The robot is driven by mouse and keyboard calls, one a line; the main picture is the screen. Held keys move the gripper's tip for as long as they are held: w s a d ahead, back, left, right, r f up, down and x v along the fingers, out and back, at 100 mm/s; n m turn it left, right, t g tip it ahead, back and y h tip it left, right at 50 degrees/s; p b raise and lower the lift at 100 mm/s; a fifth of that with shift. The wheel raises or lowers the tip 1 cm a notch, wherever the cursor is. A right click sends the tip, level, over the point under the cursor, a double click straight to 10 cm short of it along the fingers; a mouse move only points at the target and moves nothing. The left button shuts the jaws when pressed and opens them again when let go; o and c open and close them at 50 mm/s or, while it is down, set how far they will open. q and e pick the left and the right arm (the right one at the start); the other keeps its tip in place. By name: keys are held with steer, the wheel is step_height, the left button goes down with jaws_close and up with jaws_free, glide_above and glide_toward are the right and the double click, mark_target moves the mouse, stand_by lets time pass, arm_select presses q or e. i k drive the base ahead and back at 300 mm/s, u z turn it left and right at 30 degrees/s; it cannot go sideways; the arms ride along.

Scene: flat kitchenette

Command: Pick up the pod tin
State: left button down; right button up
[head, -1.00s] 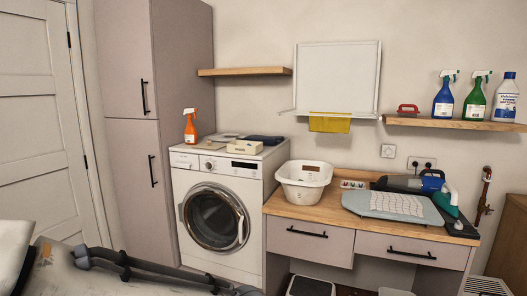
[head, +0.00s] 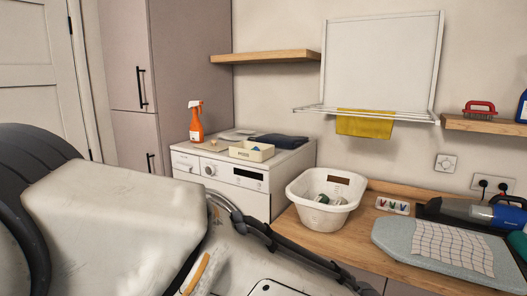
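I cannot pick out a pod tin with certainty. A shallow cream container (head: 251,151) sits on the front of the washing machine's top, and it may or may not be the tin. A small white tray (head: 393,206) with coloured pieces lies on the wooden counter, right of the laundry basket; its contents are too small to name. Neither gripper shows in the head view. A large pale link of mine and dark cabling fill the lower left and hide the lower front of the washing machine.
The washing machine (head: 223,174) also bears an orange spray bottle (head: 196,124) and a dark folded cloth (head: 279,140). A white basket (head: 325,200) and an ironing board (head: 433,248) stand on the counter (head: 345,239). A drying rack (head: 382,70) with a yellow cloth hangs above.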

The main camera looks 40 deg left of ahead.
mark_target(242, 150)
steer(key=u, duration=0.3)
steer(key=i, duration=0.7)
steer(key=u, duration=1.2)
steer(key=i, duration=0.6)
steer(key=u, duration=0.6)
